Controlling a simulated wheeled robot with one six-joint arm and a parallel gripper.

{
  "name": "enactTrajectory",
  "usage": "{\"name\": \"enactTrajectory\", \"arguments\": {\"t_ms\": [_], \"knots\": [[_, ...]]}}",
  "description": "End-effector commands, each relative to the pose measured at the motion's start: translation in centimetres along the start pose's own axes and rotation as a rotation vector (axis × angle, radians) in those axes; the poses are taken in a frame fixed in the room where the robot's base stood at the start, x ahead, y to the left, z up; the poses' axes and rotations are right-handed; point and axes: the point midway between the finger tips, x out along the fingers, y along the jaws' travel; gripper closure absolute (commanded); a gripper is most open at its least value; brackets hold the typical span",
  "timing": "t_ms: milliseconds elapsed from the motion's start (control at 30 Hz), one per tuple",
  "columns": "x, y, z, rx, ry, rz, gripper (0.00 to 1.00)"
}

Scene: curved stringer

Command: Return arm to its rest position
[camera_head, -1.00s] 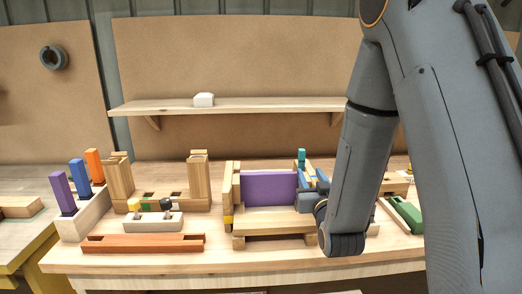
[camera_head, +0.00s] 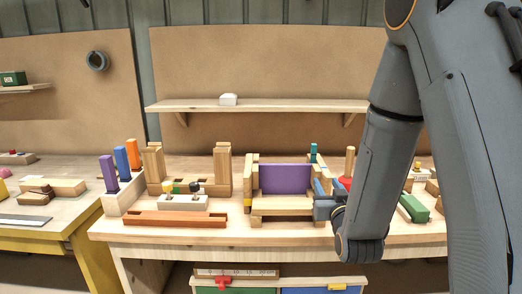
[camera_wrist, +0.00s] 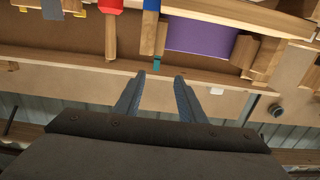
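My arm fills the right side of the head view, bent downward at the elbow. In the wrist view my gripper (camera_wrist: 158,90) has two blue-grey fingers spread apart with nothing between them. The wrist picture is upside down, with the shelf and back wall below and the workbench above. In the head view part of the gripper (camera_head: 322,200) shows beside the purple panel (camera_head: 286,178), partly hidden by my forearm. The panel stands in a wooden frame on the bench and shows again in the wrist view (camera_wrist: 200,37).
A workbench (camera_head: 230,238) holds a reddish-brown bar (camera_head: 175,219), a block with purple, blue and orange pegs (camera_head: 122,200), and a green block (camera_head: 413,208). A shelf (camera_head: 275,105) with a small white block (camera_head: 228,99) hangs behind. Drawers (camera_head: 240,284) stand under the bench.

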Motion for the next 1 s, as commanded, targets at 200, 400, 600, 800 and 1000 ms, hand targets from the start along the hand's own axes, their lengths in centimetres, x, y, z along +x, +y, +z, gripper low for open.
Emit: {"name": "enactTrajectory", "arguments": {"t_ms": [200,400,600,800,1000], "knots": [[-0.2,0.4,1.3,0.000,-0.097,0.006,0.64],[-1.0,0.2,3.1,0.000,-0.235,0.003,0.64],[-3.1,0.1,5.8,-0.001,-0.449,0.001,0.64],[-8.6,0.0,9.0,-0.002,-0.770,0.000,0.64],[-16.3,0.0,10.7,-0.003,-1.095,-0.001,0.64]]}}
